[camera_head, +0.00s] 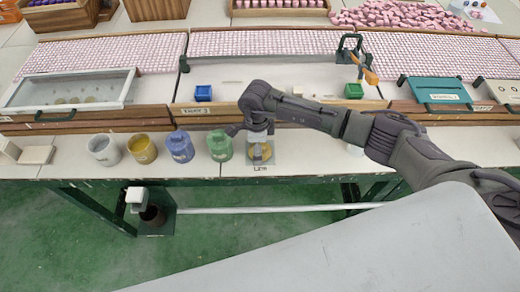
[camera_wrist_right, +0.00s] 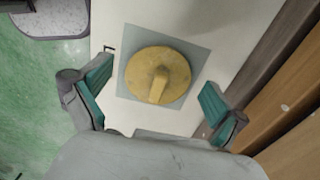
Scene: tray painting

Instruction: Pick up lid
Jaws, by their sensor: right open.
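The lid (camera_wrist_right: 158,74) is a round yellow disc with a raised bar handle. It lies on a grey square mat (camera_wrist_right: 128,88) on the pale bench, and the lid also shows in the head view (camera_head: 265,153), partly hidden by my gripper. My right gripper (camera_wrist_right: 152,96) is open, with one teal-padded finger on each side of the lid and apart from it. In the head view my right gripper (camera_head: 259,142) reaches down over the mat. My left gripper is not in view.
Green (camera_head: 220,146), blue (camera_head: 180,147), yellow (camera_head: 142,149) and white (camera_head: 104,151) pots stand in a row left of the mat. A wooden ledge (camera_wrist_right: 290,95) rises beside it. The bench's front edge (camera_head: 300,180) is close.

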